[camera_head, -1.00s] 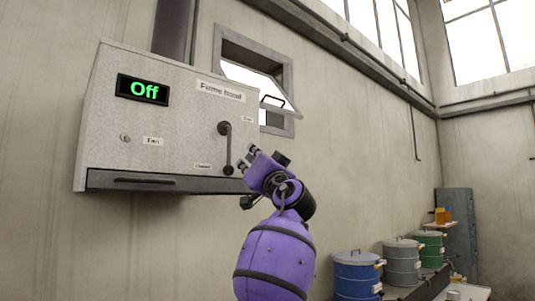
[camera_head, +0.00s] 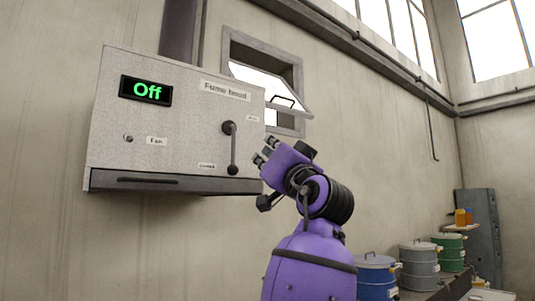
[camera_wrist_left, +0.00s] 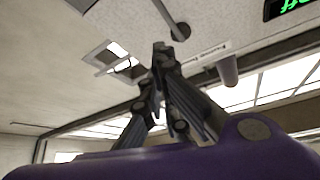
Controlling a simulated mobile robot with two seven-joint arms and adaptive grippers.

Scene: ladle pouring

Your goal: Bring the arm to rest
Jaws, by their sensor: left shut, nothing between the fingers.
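My left gripper (camera_head: 266,150) is at the middle of the head view, at the end of my purple arm. It is in front of the wall, just right of the fume hood's lever, with nothing in it. In the left wrist view its fingers (camera_wrist_left: 160,52) are together at the tips. The fume hood (camera_head: 185,110) is a grey box on the wall, and its display (camera_head: 146,90) reads "Off" in green. Its black lever (camera_head: 233,150) hangs down, apart from the gripper in the picture. My right gripper is not in view.
Blue (camera_head: 377,278), grey (camera_head: 418,268) and green (camera_head: 449,252) drums stand at the lower right. An orange container (camera_head: 460,217) sits behind them.

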